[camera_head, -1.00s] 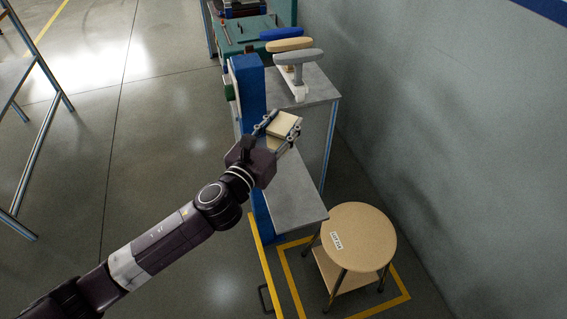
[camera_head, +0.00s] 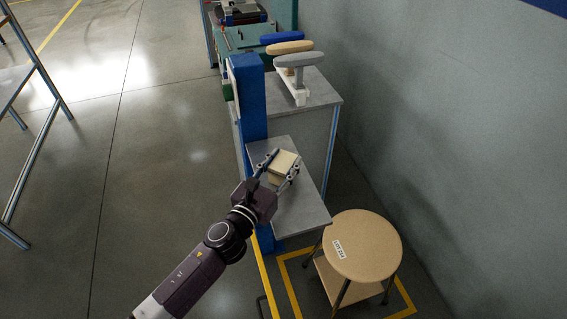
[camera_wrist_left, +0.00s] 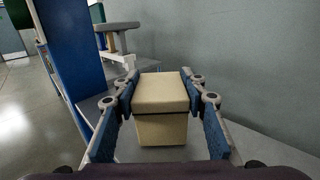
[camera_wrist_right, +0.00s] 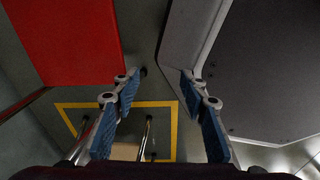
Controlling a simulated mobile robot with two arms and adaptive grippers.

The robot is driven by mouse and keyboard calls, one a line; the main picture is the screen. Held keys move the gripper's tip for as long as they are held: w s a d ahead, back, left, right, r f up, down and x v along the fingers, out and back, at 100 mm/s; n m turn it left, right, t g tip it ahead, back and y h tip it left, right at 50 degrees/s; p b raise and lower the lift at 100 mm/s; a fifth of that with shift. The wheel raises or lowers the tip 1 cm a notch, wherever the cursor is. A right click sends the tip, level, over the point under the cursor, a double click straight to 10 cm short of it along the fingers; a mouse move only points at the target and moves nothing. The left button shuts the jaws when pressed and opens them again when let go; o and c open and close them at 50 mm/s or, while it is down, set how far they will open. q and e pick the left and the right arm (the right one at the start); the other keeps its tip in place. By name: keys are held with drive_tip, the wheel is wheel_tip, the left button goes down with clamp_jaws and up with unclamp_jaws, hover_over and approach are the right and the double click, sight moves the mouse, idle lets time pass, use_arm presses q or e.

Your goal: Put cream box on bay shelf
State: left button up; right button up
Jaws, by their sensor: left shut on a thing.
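The cream box (camera_head: 284,161) is between the fingers of my left gripper (camera_head: 277,166), which is shut on it. In the left wrist view the box (camera_wrist_left: 162,100) sits upright between the blue finger pads. The grey bay shelf (camera_head: 300,211) lies under and around the gripper, beside a blue post. I cannot tell if the box touches the shelf. My right gripper (camera_wrist_right: 160,92) shows only in the right wrist view, with its fingers apart and nothing between them.
The blue post (camera_head: 249,92) stands left of the shelf. A grey table (camera_head: 318,90) with several padded armrests (camera_head: 299,60) is behind. A round stool (camera_head: 362,246) stands at the front right, inside yellow floor lines. The wall (camera_head: 450,140) closes the right side.

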use_arm(q)
drive_tip(key=shift+f, duration=0.1)
drive_tip(key=o, duration=1.3)
drive_tip(key=shift+r, duration=0.3)
drive_tip(key=v, duration=0.7)
drive_tip(key=shift+s+a+f, duration=0.15)
drive_tip(key=shift+s, duration=0.1)
